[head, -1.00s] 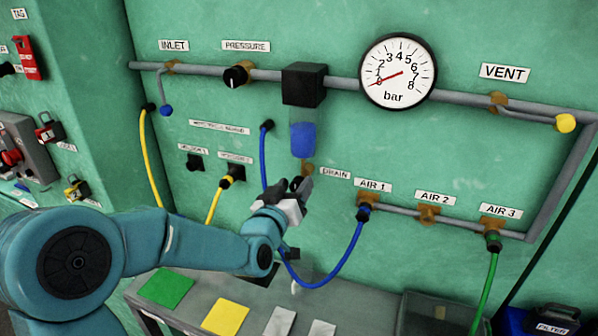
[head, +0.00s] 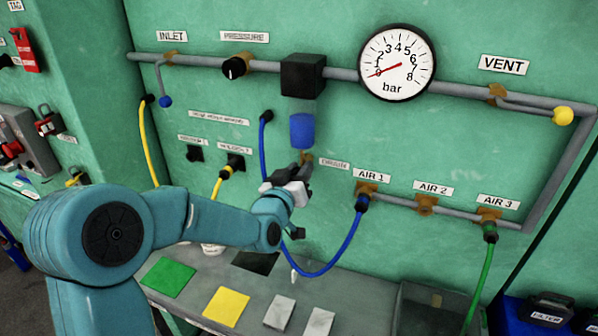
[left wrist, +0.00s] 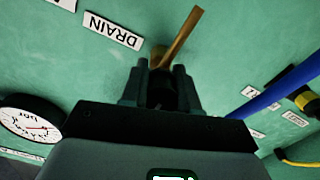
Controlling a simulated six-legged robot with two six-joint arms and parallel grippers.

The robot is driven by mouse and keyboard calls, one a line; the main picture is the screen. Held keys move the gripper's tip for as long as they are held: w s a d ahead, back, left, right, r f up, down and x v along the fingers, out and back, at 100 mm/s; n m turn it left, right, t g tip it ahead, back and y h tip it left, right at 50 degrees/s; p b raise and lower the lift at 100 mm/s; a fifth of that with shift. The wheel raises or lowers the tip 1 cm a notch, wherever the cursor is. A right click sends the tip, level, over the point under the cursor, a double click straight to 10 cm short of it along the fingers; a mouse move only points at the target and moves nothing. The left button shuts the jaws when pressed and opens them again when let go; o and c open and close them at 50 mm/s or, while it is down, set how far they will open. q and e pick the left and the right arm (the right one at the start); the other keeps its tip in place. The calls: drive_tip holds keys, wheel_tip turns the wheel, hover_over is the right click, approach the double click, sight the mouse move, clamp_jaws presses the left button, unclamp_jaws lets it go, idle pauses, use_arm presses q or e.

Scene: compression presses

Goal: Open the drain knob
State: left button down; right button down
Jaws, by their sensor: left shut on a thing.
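The drain knob (head: 307,159) is a small brass piece under the blue filter bowl (head: 302,131), beside the DRAIN label (head: 334,164). My left gripper (head: 304,172) is at the knob, just below the bowl, and covers most of it in the head view. In the left wrist view, my left gripper (left wrist: 161,75) is shut on the base of the drain knob (left wrist: 183,36). The knob's brass lever sticks out past the fingertips and slants to the upper right. The DRAIN label (left wrist: 113,31) is to its left. My right gripper is not in view.
A blue hose (head: 343,244) hangs from the AIR 1 port (head: 367,189) close to my left gripper. A grey pipe and the pressure gauge (head: 397,63) are above. Below is a bench with a green mat (head: 168,278) and a yellow mat (head: 226,306).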

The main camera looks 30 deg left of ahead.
use_arm(q)
drive_tip(key=m+b, duration=0.3)
drive_tip(key=b, duration=0.1)
drive_tip(key=shift+f+m, duration=0.15)
drive_tip(key=shift+m, duration=0.25)
drive_tip(key=m+b, duration=0.1)
drive_tip(key=m, duration=0.6)
drive_tip(key=m+b, duration=0.2)
drive_tip(key=m, duration=0.4)
drive_tip(key=shift+d+m, duration=0.2)
drive_tip(key=shift+m, duration=0.5)
drive_tip(key=c, duration=0.8)
unclamp_jaws()
drive_tip(key=shift+c, duration=0.2)
